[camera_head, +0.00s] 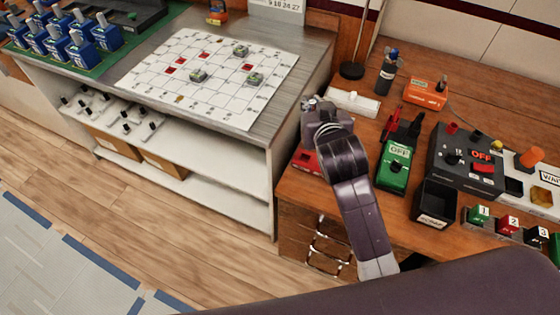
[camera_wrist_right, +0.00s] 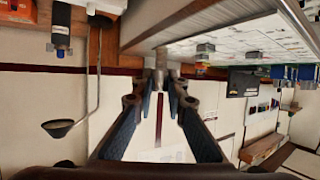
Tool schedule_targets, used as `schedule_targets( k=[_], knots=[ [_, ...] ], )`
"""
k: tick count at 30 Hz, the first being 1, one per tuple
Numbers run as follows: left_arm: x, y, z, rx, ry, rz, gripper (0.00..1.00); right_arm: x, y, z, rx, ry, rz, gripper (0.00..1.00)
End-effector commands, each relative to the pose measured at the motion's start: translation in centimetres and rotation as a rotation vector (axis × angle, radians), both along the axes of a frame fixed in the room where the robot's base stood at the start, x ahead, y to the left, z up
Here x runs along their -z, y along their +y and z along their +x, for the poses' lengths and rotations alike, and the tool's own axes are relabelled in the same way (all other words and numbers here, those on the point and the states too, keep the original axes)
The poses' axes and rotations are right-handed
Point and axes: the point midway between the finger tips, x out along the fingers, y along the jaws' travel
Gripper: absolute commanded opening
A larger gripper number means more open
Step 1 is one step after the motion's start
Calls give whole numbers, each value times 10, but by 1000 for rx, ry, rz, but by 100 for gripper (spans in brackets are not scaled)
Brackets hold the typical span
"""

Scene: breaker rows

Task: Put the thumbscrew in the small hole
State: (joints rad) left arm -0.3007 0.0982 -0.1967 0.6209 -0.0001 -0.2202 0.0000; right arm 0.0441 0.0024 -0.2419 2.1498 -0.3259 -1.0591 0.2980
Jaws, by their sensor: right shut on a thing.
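My right gripper (camera_head: 312,104) is above the left edge of the wooden desk, next to the grey bench. In the wrist view its two fingers (camera_wrist_right: 160,82) are closed on a small grey metal piece, which I take to be the thumbscrew (camera_wrist_right: 160,58). In the head view the thumbscrew is too small and too covered by the gripper to make out clearly. A red block (camera_head: 305,162) lies on the desk beside my right arm, partly hidden by it. I cannot make out the small hole in either view. My left gripper is not in view.
A white box (camera_head: 353,103) and a black round base with a pole (camera_head: 352,70) stand behind the gripper. A green OFF box (camera_head: 395,168), a black bin (camera_head: 436,204) and a dark control box (camera_head: 466,160) stand to the right.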

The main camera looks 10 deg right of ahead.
Motion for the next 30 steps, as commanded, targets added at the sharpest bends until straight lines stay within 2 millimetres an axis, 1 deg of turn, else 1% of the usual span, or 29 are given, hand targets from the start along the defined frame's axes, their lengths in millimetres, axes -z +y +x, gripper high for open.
schedule_targets(
  k=[2,5,9,12,15,18,22,26,30],
  knots=[
    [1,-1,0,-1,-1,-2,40,6,1,-1,-2,2,-1,0],
    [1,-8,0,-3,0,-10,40,24,1,-1,-2,7,-2,0],
    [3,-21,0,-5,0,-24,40,61,1,-2,-4,8,-3,0],
    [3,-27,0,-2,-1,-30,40,88,1,-2,-3,7,-2,0],
    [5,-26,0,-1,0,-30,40,115,1,-2,-3,7,-2,0],
    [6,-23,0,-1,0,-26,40,138,1,-1,-3,5,-1,0],
    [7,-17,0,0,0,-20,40,156,1,-1,-2,3,0,0],
    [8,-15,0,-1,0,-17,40,165,1,-1,-2,2,1,0],
    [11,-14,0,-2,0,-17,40,186,0,-1,-2,3,0,0]
  ],
)
